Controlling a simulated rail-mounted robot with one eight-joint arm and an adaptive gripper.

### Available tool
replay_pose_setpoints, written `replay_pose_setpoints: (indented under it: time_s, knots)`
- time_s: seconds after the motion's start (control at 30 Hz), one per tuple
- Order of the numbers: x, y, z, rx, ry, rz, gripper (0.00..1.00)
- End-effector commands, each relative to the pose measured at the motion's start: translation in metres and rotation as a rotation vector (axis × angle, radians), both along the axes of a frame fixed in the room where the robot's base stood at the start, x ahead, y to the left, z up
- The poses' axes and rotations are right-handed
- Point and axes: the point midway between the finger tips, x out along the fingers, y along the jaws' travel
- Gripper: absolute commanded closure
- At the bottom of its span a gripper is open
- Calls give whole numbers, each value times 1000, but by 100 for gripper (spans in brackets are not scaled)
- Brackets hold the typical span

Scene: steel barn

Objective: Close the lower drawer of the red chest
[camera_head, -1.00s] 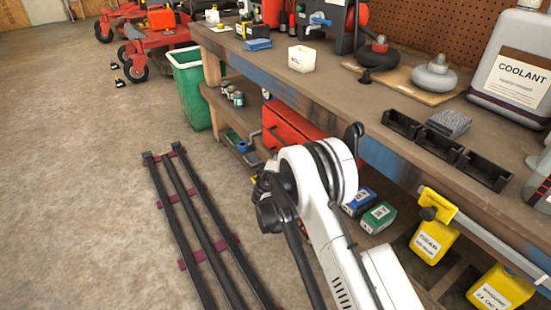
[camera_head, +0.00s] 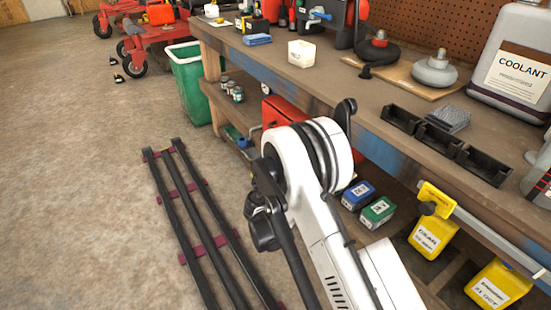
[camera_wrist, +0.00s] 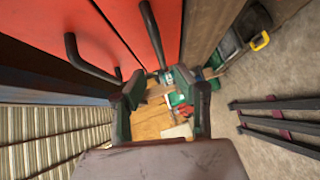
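The red chest (camera_head: 283,110) sits under the workbench in the head view, mostly hidden behind my white arm. In the wrist view its red front (camera_wrist: 75,32) fills the upper left, with a black bar handle (camera_wrist: 88,62) and a second black handle (camera_wrist: 153,32) on the red panel to its right. My gripper (camera_wrist: 166,103) shows only in the wrist view. Its two dark fingers are apart, close to the red fronts, with nothing seen held between them. Beyond them lies a tan surface with small green, red and white items. I cannot tell how far the lower drawer stands out.
The workbench (camera_head: 340,88) overhangs the chest. Blue (camera_head: 358,195) and green (camera_head: 378,211) boxes and yellow jugs (camera_head: 432,236) stand beneath it. A green bin (camera_head: 190,85) stands behind.

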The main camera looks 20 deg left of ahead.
Motion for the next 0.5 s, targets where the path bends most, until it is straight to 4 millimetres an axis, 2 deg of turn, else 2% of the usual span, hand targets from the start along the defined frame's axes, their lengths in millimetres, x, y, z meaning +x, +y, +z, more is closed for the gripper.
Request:
replay_pose_setpoints:
  time_s: [0.1,0.2,0.5]
  knots:
    - [-17,-2,3,-1,0,0,70]
    - [-25,-2,4,-1,0,0,70]
    - [-30,-3,4,-1,0,-1,70]
